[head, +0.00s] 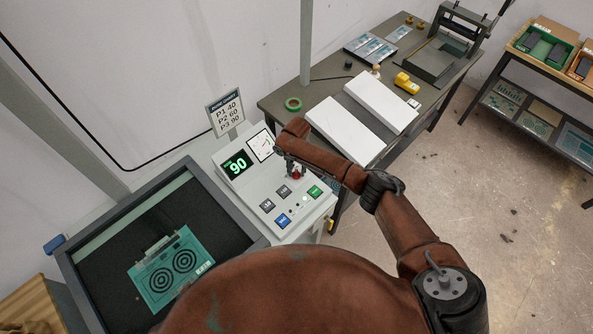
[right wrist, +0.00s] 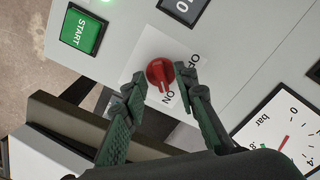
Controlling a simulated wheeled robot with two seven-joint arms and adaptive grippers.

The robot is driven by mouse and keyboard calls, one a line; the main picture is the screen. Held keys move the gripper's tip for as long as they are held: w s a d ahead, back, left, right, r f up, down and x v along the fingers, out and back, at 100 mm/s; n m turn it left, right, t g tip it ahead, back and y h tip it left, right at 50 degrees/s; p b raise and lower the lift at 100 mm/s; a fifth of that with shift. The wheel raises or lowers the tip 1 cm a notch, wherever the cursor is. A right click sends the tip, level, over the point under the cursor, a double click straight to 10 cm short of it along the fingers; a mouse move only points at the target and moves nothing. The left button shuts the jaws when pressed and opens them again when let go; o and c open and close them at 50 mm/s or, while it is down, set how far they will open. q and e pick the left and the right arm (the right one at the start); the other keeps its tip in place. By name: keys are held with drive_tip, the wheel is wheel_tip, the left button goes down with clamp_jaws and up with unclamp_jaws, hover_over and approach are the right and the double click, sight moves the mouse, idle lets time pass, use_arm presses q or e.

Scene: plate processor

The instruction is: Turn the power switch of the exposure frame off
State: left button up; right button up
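The exposure frame's control panel (head: 244,192) stands left of centre in the head view, with a lit green "90" display (head: 237,165). Its power switch is a red rotary knob (head: 296,174), partly covered by my right gripper (head: 290,167). In the right wrist view the red knob (right wrist: 159,72) sits on a white plate (right wrist: 142,67) marked OFF and ON. Its grip seems to point towards ON. My right gripper (right wrist: 159,82) is open, one finger on each side of the knob; contact cannot be told. My left gripper is not in view.
A green START button (right wrist: 82,32) and a pressure gauge (right wrist: 283,128) flank the knob. The frame's dark bed (head: 110,240) holds a teal plate (head: 193,243). A grey table (head: 325,92) with white slabs (head: 347,133) stands behind, right of the panel.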

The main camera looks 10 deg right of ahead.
drive_tip(key=shift+w+f, duration=0.1)
drive_tip(key=shift+c, duration=1.1)
clamp_jaws()
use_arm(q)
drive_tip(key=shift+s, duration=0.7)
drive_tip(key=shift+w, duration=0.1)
